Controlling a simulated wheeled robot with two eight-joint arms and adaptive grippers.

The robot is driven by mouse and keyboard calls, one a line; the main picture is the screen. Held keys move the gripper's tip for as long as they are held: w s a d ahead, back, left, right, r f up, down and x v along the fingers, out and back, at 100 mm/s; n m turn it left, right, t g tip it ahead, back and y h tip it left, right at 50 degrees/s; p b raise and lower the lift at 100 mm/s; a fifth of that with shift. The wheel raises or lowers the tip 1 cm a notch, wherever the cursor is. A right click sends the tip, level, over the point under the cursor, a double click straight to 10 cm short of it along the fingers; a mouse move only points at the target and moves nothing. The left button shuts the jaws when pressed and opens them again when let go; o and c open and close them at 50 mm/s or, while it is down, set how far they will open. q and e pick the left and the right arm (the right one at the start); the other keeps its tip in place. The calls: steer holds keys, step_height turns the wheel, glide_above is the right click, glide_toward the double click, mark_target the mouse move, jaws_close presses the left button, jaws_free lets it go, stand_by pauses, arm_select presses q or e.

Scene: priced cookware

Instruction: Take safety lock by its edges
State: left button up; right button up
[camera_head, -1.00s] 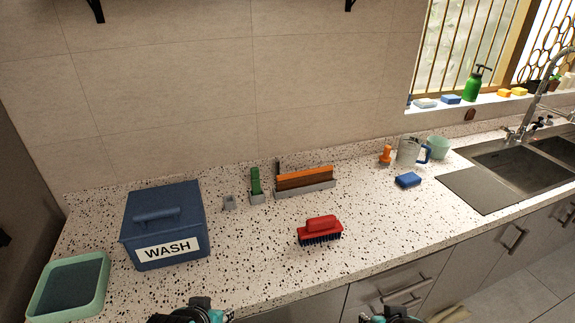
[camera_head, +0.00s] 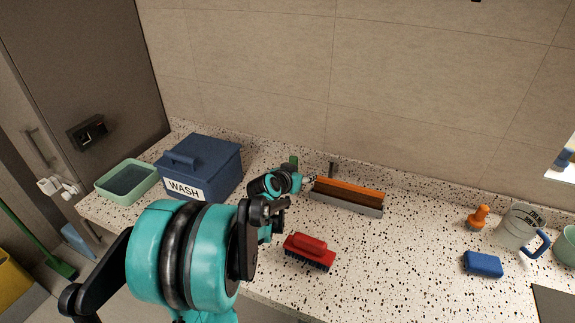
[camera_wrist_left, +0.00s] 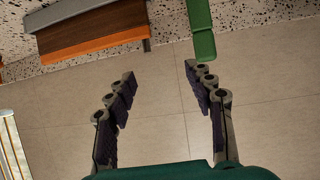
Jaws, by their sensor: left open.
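I cannot pick out the safety lock for certain in the current views. A small grey item stood on the counter between the blue WASH box and the green-handled tool one second ago; my left arm now covers that spot in the head view. My left gripper (camera_head: 309,181) is over the back of the counter, partly hidden by its own arm. In the left wrist view its two fingers (camera_wrist_left: 160,76) are spread and empty, with bare wall tile beyond them. My right gripper is not in view.
The blue WASH box (camera_head: 215,160) stands left of my gripper. The green tool (camera_head: 293,161) and orange-and-grey brush (camera_head: 348,195) are close by; the green tool also shows in the left wrist view (camera_wrist_left: 201,30). A red brush (camera_head: 309,251) lies in front. White fittings (camera_head: 60,187) are at far left.

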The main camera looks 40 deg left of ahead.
arm_select(q)
steer(key=y, duration=0.2)
glide_toward(292, 162)
steer(key=x, duration=0.3)
steer(key=shift+n, duration=0.4)
steer(key=shift+b+x, duration=1)
steer(key=shift+x, duration=3.05)
steer(key=shift+w+d, duration=0.1)
jaws_close()
steer(key=shift+r+p, duration=2.85)
steer(key=shift+r, duration=1.25)
steer(key=shift+f, duration=0.1)
